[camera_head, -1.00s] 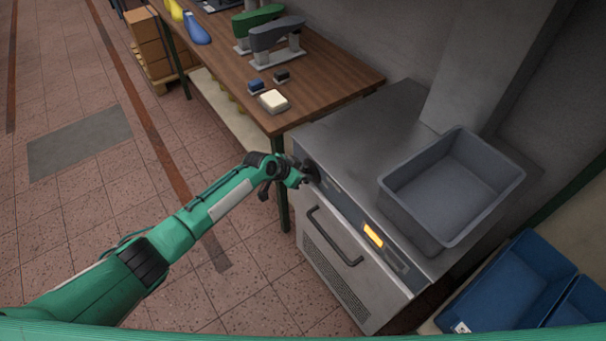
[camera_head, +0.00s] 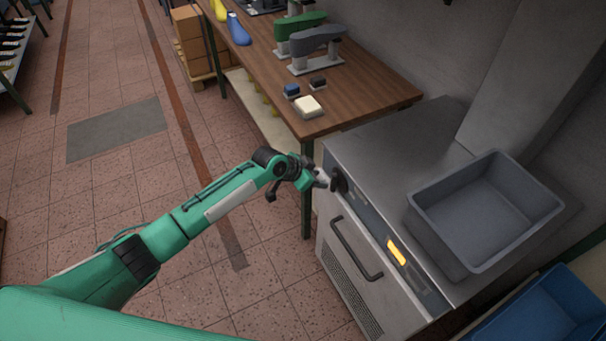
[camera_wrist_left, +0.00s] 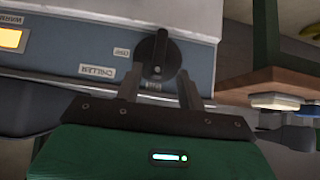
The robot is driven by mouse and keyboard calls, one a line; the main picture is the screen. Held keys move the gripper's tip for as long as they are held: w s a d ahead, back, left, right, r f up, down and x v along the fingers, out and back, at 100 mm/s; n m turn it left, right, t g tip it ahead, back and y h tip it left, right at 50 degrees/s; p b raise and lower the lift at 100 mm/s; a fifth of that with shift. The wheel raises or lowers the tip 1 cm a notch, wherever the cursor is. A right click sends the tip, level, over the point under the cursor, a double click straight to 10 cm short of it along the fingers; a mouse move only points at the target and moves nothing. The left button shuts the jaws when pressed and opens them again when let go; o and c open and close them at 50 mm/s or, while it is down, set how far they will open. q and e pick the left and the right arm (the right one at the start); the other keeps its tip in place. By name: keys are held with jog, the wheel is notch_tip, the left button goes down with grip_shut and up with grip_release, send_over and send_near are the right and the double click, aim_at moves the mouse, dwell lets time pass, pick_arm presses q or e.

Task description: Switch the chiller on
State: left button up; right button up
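The chiller (camera_head: 375,150) is a steel cabinet with a bar handle and a blue-grey control strip. A black rotary knob (camera_head: 338,180) sits at the strip's far left end; it also shows in the left wrist view (camera_wrist_left: 158,55). In that view an upside-down CHILLER label (camera_wrist_left: 97,71) is beside the knob, with a smaller label near it. My left gripper (camera_head: 324,179) is at the knob. In the wrist view its two fingers (camera_wrist_left: 160,88) are apart, one on each side of the knob's lower end; contact is unclear. My right gripper is out of view.
An amber display (camera_head: 397,252) glows on the strip. A grey bin (camera_head: 480,255) stands on the chiller top. A wooden bench (camera_head: 375,88) with shoe lasts and small blocks adjoins the chiller. Blue crates (camera_head: 530,310) stand at lower right. Floor at left is open.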

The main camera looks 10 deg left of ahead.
pick_arm(q)
jog(key=b+v, duration=0.1)
jog(key=v, duration=0.5)
jog(key=shift+s+a+r, duration=0.2)
jog(key=shift+r, duration=0.05)
jog(key=s+a+f+n+y, duration=0.1)
jog(key=a+f+n+y, duration=0.2)
jog(key=f, duration=0.8)
jog(key=s+a+f+n, duration=0.2)
jog(key=a+f, duration=0.4)
jog(key=f, duration=0.5)
jog(key=s+a+f+n+y, duration=0.1)
jog(key=s+a+f, duration=0.1)
jog(key=s+f, duration=0.45)
jog(key=s+a+f+n+y, duration=0.1)
jog(key=s+a+f, duration=0.2)
jog(key=s+f, duration=0.35)
jog(key=s+a+f+g, duration=0.1)
jog(key=s+f, duration=0.5)
jog(key=s, duration=0.7)
jog(key=s+a+f+n+g+y, duration=0.1)
jog(key=s+f, duration=0.6)
jog(key=s, duration=0.6)
jog(key=s+a+f+g+y, duration=0.1)
jog(key=s+f, duration=0.5)
jog(key=s, duration=0.7)
jog(key=shift+s+a+f+g, duration=0.25)
jog(key=shift+s+a+g, duration=0.1)
jog(key=shift+g, duration=0.25)
jog(key=shift+w+d, duration=0.1)
